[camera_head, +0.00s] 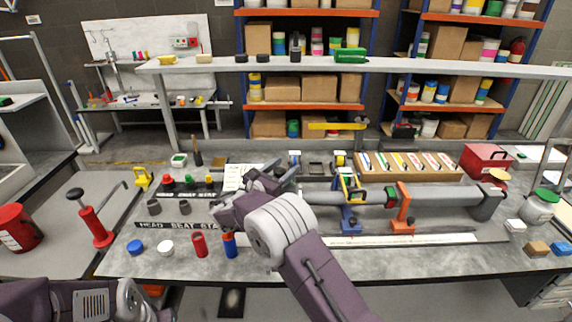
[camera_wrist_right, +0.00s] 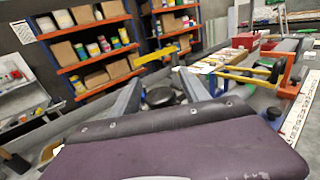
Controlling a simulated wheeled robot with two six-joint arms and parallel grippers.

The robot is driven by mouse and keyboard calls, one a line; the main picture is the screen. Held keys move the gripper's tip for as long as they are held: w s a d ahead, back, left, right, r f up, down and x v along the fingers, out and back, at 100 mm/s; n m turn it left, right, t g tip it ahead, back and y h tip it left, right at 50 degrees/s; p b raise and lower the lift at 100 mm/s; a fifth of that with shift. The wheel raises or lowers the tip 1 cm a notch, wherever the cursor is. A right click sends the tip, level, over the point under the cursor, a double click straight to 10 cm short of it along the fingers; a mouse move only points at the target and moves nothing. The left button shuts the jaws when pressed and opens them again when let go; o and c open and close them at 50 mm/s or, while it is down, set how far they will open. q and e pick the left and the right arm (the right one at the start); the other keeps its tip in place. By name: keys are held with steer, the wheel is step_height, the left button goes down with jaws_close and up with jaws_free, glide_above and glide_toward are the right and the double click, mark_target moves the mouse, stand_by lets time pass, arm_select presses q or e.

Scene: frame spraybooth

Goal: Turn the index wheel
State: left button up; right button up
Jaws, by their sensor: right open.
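My right gripper (camera_head: 282,170) reaches over the middle of the bench, beside the left end of a long grey tube fixture (camera_head: 330,195). In the right wrist view, its two grey fingers (camera_wrist_right: 161,92) stand apart with nothing gripped. A dark round wheel-like part (camera_wrist_right: 160,97) shows between and beyond the fingers. It may be the index wheel, but I cannot tell for sure, nor whether the fingers touch it. In the head view my arm and gripper hide that spot. Only links of my left arm show at the lower left; its gripper does not show.
A blue clamp (camera_head: 350,220) and an orange clamp (camera_head: 403,212) stand at the tube. Behind it lies a cardboard tray (camera_head: 412,176). Red and blue cylinders (camera_head: 200,245) stand at the front edge. A red box (camera_head: 487,160) stands at the right.

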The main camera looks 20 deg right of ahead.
steer(key=shift+w+d, duration=0.25)
